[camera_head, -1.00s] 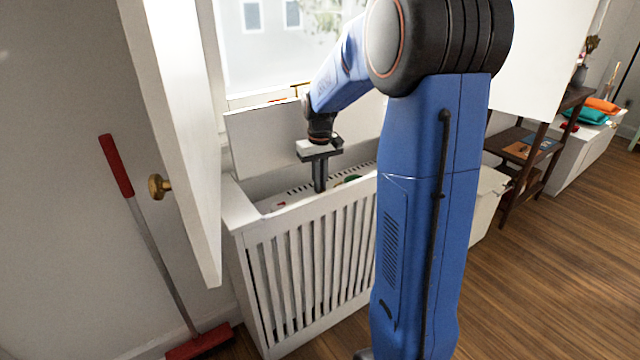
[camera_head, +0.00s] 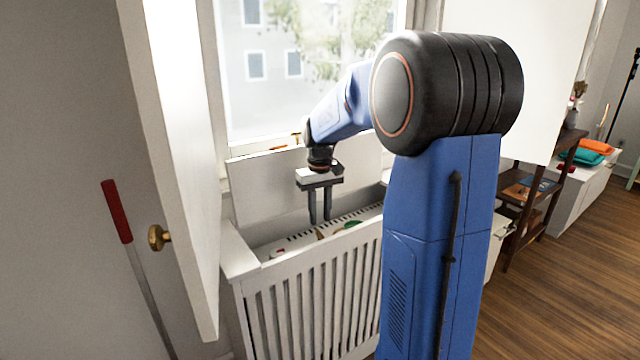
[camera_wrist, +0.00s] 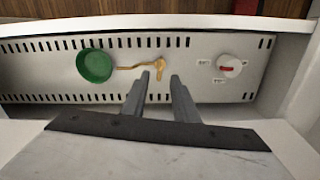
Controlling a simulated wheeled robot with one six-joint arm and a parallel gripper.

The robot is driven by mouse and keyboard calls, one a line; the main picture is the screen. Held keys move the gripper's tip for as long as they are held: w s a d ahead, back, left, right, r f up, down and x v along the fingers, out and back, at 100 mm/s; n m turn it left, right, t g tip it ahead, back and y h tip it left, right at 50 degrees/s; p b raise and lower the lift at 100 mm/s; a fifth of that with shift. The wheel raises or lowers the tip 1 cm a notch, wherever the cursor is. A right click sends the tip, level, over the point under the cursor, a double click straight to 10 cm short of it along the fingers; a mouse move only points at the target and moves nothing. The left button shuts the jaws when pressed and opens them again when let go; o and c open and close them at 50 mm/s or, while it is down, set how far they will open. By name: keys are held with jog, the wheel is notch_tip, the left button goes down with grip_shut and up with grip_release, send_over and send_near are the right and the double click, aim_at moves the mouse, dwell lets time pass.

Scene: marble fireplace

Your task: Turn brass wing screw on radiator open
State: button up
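The brass wing screw (camera_wrist: 155,66) shows in the wrist view on a pale slotted panel inside the radiator cover (camera_head: 240,262). It has a thin curved arm reaching left toward a green round knob (camera_wrist: 95,66). My gripper (camera_wrist: 160,76) is in front of it, with its two fingers apart and the brass part showing in the gap between their tips. I cannot tell whether either finger touches it. In the head view my gripper (camera_head: 320,221) points down over the open top of the cover.
A white dial with a red mark (camera_wrist: 230,65) sits right of the screw. The raised lid (camera_head: 265,190) stands behind my gripper. An open white door with a brass knob (camera_head: 158,238) is at the left, beside a red-handled tool (camera_head: 117,212).

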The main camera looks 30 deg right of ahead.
aim_at(320, 233)
notch_tip(320, 233, up, 12)
dwell(0.4)
jog(key=shift+f, duration=0.1)
dwell(0.3)
